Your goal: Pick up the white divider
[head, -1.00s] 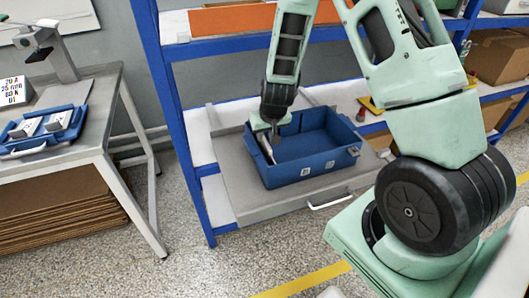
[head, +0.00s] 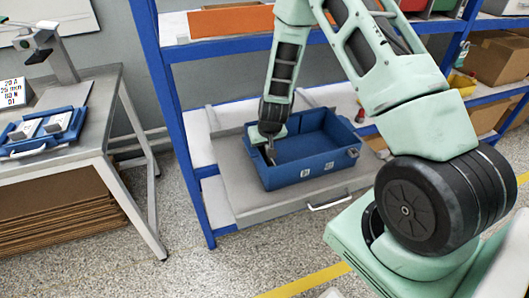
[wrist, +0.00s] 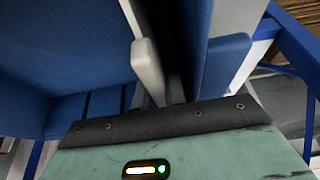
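The blue bin (head: 312,172) stands on the grey pull-out tray of the shelf. My gripper (head: 271,157) reaches down into the bin at its left end, and its fingertips are mostly hidden there. In the wrist view a pale, narrow piece with a rounded end, probably the white divider (wrist: 148,70), stands in front of my gripper. Blue bin surfaces lie on both sides of it, with a dark gap or dark finger just to its right. I cannot tell whether my fingers touch or grip the pale piece. In the head view the divider cannot be made out.
The grey tray (head: 235,178) has a front handle (head: 329,202). Blue shelf posts (head: 178,130) rise to the left of it. An orange box (head: 231,20) sits on the shelf above. A workbench (head: 95,125) with a blue case (head: 45,130) stands at the left.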

